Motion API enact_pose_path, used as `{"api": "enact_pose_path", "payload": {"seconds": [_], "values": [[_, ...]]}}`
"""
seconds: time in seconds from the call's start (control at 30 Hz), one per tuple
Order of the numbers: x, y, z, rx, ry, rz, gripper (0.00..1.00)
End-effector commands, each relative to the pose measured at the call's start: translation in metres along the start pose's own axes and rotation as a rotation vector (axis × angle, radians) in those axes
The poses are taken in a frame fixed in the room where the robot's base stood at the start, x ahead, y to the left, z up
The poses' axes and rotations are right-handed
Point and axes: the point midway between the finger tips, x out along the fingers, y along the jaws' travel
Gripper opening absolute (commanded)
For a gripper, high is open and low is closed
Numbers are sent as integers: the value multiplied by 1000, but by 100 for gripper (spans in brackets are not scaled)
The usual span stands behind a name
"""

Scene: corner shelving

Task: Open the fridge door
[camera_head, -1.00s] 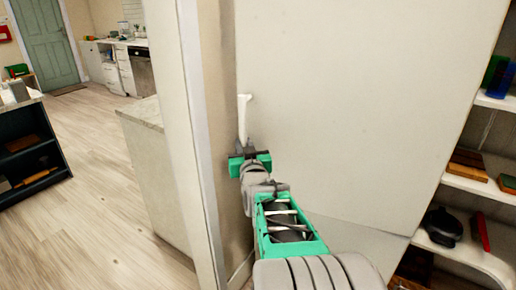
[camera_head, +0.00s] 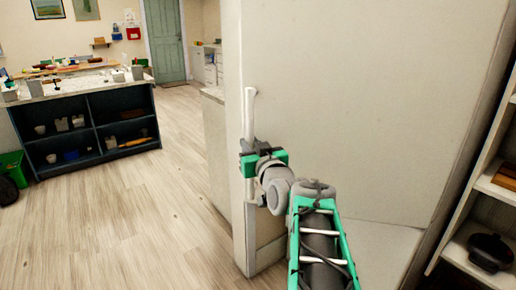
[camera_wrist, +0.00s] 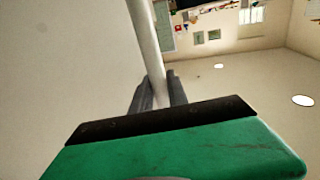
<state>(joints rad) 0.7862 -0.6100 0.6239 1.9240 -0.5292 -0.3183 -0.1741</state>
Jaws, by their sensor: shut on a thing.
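The fridge door (camera_head: 370,110) is a large plain off-white panel filling the middle and right of the head view. Its long white vertical handle (camera_head: 249,105) runs along its left edge. My gripper (camera_head: 249,162) is shut on this handle, partway down it. In the wrist view the door (camera_wrist: 60,60) fills the left side, and the handle (camera_wrist: 145,40) passes between the two dark fingers of my gripper (camera_wrist: 159,92). The fingers hide part of the handle. No fridge interior shows, so I cannot tell how wide any opening is.
Shelving (camera_head: 490,205) with a dark pan (camera_head: 489,252) stands close on the right. A dark island (camera_head: 100,125) stands at the left, and a light counter (camera_head: 213,140) lies behind the door edge. The wooden floor (camera_head: 130,220) at the left is clear.

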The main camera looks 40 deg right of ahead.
Motion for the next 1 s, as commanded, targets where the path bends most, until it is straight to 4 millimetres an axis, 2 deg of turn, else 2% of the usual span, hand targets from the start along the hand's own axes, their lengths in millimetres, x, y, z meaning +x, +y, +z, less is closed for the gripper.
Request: {"api": "enact_pose_path", "payload": {"seconds": [0.03, 0.3, 0.5, 0.7, 1.0], "values": [[-10, 2, 4, 0, 5, -4, 0], [-70, -22, 2, 0, 10, -122, 0], [-104, -34, -1, -1, 12, -190, 0], [-125, -45, 0, -11, 5, -236, 0], [-134, -53, -3, -15, 8, -264, 0]]}}
